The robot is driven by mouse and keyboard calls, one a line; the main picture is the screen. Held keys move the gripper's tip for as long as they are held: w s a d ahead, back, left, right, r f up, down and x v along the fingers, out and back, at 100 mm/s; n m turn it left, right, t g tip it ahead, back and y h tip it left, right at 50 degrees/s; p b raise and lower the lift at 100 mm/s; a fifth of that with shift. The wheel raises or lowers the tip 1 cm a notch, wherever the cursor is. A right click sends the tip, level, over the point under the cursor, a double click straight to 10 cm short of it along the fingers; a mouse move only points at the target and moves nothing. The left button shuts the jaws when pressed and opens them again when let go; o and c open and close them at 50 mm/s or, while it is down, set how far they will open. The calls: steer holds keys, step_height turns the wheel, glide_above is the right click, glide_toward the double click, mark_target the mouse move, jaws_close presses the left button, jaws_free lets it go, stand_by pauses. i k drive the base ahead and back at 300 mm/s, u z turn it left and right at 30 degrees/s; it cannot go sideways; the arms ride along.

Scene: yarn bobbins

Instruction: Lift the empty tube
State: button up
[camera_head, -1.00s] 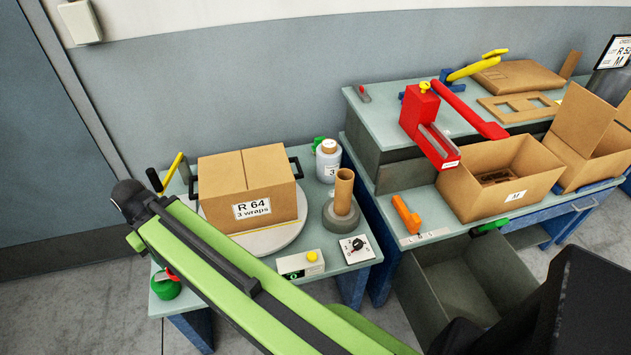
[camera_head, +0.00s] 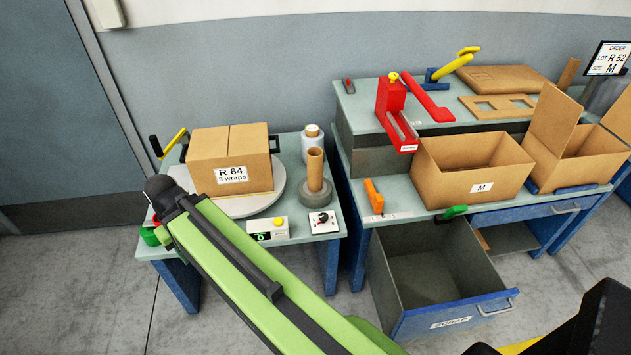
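A bare brown cardboard tube (camera_head: 315,168) stands upright on a round grey base (camera_head: 315,196) on the small left table (camera_head: 290,228). Another short brown tube or strip (camera_head: 568,73) leans at the back of the right bench; I cannot tell which. A whitish wrapped roll (camera_head: 312,143) with a brown core stands just behind the upright tube. My green arm reaches from the bottom up to the left table's front left, and its dark end joint shows there.
A closed box (camera_head: 231,162) marked R 64 sits on a round turntable (camera_head: 288,183). A control box (camera_head: 268,228) and a dial box (camera_head: 323,222) stand in front of the tube. An open drawer (camera_head: 455,325) marked SCRAP juts out at right. An open box (camera_head: 474,188) marked M is on the bench.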

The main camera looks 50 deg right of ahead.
mark_target(314, 155)
steer(key=z, duration=0.15)
steer(key=i, duration=0.9)
steer(key=u, duration=0.05)
